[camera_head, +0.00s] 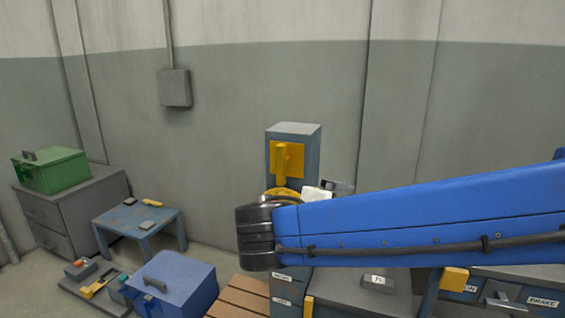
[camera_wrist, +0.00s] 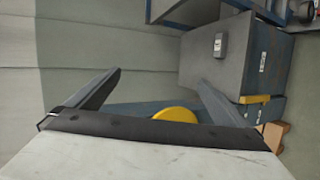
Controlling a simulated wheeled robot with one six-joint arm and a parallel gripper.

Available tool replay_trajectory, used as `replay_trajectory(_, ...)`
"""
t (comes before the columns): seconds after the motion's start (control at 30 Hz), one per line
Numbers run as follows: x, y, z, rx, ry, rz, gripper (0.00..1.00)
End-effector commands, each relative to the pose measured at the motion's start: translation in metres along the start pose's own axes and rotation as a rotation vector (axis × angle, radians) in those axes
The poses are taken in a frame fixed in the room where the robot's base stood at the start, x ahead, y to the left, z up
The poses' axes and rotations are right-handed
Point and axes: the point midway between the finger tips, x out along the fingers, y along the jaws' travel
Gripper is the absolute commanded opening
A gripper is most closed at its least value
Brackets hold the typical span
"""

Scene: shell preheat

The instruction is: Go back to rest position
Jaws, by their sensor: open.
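My gripper (camera_wrist: 150,95) shows in the wrist view with its two dark fingers spread apart and nothing between them. Beyond and below the fingers are a blue surface and a round yellow part (camera_wrist: 176,115). In the head view my blue arm reaches in from the right edge to the middle. Its dark joint hides part of a grey-blue machine (camera_head: 293,132) with a yellow lever (camera_head: 281,163). A pale piece, perhaps part of my wrist, shows just behind the arm; my fingers cannot be made out there.
A green box (camera_head: 60,171) sits on a grey cabinet (camera_head: 45,222) at the left. A small blue table (camera_head: 118,218) holds small items. A blue chest (camera_head: 178,280) and a wooden pallet (camera_head: 238,300) stand on the floor. A grey-topped workbench (camera_head: 350,290) lies below my arm.

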Motion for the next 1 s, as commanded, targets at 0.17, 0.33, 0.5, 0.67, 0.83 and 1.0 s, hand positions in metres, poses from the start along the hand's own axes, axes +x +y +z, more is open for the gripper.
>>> replay_trajectory(0.17,0.036,-0.018,0.058,0.056,-0.098,-0.165,1.00)
replay_trajectory(0.33,0.056,-0.040,0.106,0.130,-0.166,-0.318,1.00)
replay_trajectory(0.5,0.064,-0.065,0.148,0.226,-0.214,-0.462,1.00)
replay_trajectory(0.67,0.064,-0.087,0.179,0.335,-0.242,-0.583,1.00)
replay_trajectory(0.83,0.059,-0.109,0.203,0.471,-0.254,-0.696,1.00)
replay_trajectory(1.0,0.051,-0.127,0.219,0.622,-0.248,-0.786,1.00)
